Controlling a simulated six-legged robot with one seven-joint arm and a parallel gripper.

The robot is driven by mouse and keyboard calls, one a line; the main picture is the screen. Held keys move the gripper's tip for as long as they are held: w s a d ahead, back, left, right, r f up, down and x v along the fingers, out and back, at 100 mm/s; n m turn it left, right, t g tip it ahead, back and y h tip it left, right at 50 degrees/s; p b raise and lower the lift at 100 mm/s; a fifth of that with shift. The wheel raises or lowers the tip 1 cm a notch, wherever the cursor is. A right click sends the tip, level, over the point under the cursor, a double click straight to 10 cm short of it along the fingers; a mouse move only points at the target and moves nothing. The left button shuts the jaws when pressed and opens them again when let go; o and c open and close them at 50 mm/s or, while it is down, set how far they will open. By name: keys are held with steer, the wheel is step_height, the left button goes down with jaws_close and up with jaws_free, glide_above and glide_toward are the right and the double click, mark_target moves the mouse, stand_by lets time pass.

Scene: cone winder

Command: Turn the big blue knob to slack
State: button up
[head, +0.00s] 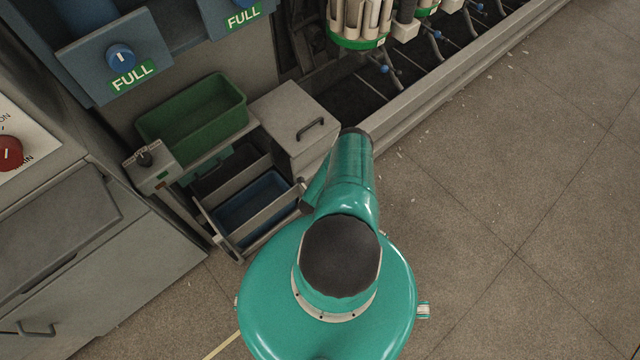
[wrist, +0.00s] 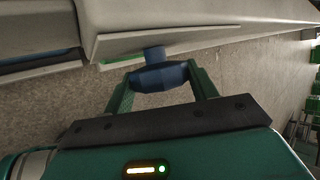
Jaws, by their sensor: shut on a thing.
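In the wrist view my gripper (wrist: 161,75) is shut on a wide dark blue knob (wrist: 160,79), with one green finger at each end of it. A short blue shaft joins the knob to a pale grey panel (wrist: 165,42). I see no slack mark or pointer on this knob. My gripper is hidden in the head view, behind my teal arm. A round blue knob (head: 121,57) with a white pointer line sits on a blue panel above a green FULL label (head: 133,77). I cannot tell whether it is the held one.
A green bin (head: 193,112), a grey box with a black handle (head: 290,118) and a rack with a blue tray (head: 252,207) stand near my arm. A red knob (head: 9,152) is at the left edge. Machine rows run along the top. The floor at right is clear.

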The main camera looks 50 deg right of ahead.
steer(key=shift+h, duration=0.6)
stand_by(0.3)
steer(key=o, duration=1)
steer(key=shift+a, duration=0.1)
steer(key=v, duration=1.3)
steer(key=shift+a+r, duration=0.1)
steer(key=shift+a, duration=0.35)
steer(key=shift+c, duration=0.2)
